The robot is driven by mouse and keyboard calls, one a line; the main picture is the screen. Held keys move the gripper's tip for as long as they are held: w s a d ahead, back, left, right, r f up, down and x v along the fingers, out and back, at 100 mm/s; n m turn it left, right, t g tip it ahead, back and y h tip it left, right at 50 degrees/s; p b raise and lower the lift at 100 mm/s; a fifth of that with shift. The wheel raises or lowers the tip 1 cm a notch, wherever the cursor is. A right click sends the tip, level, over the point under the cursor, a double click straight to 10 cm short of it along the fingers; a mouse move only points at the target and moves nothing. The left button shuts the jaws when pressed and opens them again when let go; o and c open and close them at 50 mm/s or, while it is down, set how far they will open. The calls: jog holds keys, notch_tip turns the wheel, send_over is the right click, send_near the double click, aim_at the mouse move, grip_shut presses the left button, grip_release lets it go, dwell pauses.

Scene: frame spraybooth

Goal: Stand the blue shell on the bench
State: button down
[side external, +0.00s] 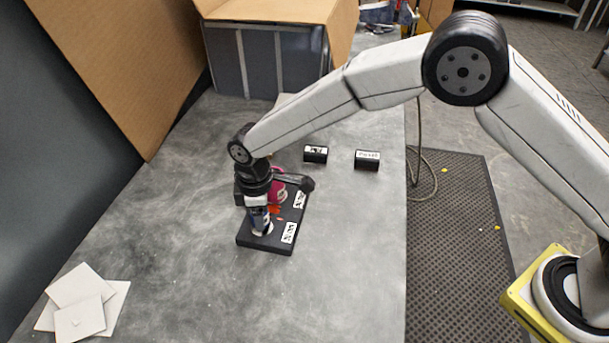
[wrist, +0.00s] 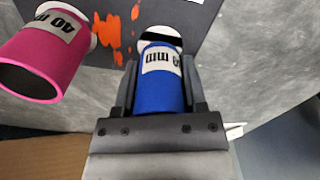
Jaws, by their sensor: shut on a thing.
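The blue shell (wrist: 162,95) is a short tube with a white "mm" label, its number partly hidden. My gripper (wrist: 160,66) is shut on it, one finger on each side. In the side view the blue shell (side external: 260,220) is upright under my gripper (side external: 257,203), over the near left part of a black board (side external: 265,246). A white round piece with a black band (wrist: 163,36) shows at the shell's far end. I cannot tell whether the shell is still around it or clear of it. The bench (side external: 180,265) is grey.
A pink shell (wrist: 45,55) labelled 40 mm stands on the board beside the blue one. Orange paint marks the board. White cards (side external: 85,300) lie front left. The bench in front is clear.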

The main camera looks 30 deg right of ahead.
jog(key=s+d+r, duration=0.6)
jog(key=s+r, duration=0.5)
jog(key=s, duration=0.1)
jog(key=shift+s+r, duration=0.2)
jog(key=shift+s, duration=0.1)
jog(key=shift+d+f, duration=0.1)
dwell(0.6)
jog(key=s+d+f+n, duration=0.4)
jog(key=s+f+n, duration=0.1)
jog(key=s+f, duration=0.2)
jog(key=shift+s, duration=0.75)
jog(key=shift+f, duration=0.15)
jog(key=shift+f, duration=2.15)
jog(key=shift+f, duration=0.1)
